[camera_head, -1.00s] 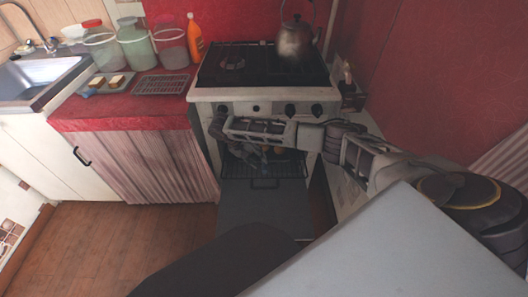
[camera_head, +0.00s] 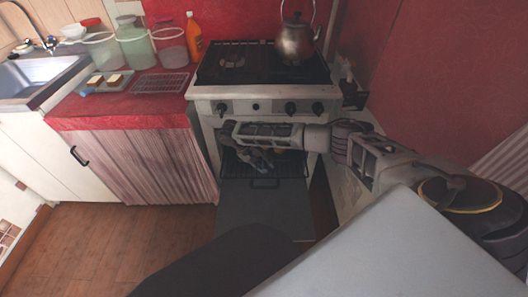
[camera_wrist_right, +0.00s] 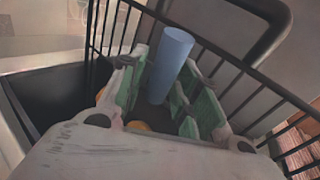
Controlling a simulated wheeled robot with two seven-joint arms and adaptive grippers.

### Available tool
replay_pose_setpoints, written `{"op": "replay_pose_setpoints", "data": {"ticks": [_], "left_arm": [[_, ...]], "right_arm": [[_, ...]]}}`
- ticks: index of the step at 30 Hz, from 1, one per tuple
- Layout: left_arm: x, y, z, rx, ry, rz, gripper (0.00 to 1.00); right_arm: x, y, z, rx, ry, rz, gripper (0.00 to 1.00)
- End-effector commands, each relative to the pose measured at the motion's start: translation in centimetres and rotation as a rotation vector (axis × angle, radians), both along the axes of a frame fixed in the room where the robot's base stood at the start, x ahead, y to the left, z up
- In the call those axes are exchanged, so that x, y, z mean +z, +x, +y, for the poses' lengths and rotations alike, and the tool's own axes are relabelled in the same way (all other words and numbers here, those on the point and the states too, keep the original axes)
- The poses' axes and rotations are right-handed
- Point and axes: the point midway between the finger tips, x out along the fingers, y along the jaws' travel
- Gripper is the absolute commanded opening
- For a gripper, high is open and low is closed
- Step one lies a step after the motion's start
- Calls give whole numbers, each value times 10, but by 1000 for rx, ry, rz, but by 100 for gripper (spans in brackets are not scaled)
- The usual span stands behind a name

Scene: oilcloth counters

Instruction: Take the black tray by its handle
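The black tray (camera_head: 287,170) is a wire-sided tray at the mouth of the open oven, with a looped handle (camera_head: 265,183) at its front. In the right wrist view its dark bars (camera_wrist_right: 225,57) cross the picture and the handle loop (camera_wrist_right: 283,40) stands at upper right. My right gripper (camera_head: 245,155) is over the tray, behind the handle. In the wrist view its green-padded fingers (camera_wrist_right: 160,98) are apart, with a blue cylinder (camera_wrist_right: 171,55) showing between or beyond them; I cannot tell if they touch it. My left gripper is not in view.
The oven door (camera_head: 255,207) is folded down in front. A kettle (camera_head: 296,40) stands on the stove top. The red counter (camera_head: 120,112) at left holds jars, an orange bottle (camera_head: 194,36) and a dark rack (camera_head: 161,83). A red wall is close on the right.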

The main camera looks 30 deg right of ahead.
Motion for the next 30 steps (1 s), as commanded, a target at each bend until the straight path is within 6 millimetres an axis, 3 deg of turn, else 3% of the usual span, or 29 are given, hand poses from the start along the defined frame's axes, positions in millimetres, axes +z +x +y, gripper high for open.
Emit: {"op": "replay_pose_setpoints", "data": {"ticks": [11,19,30], "left_arm": [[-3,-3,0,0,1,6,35],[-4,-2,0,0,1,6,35],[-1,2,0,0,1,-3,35]], "right_arm": [[1,0,0,0,0,0,33],[1,0,0,0,0,0,0],[1,1,0,0,-1,-2,0]]}}
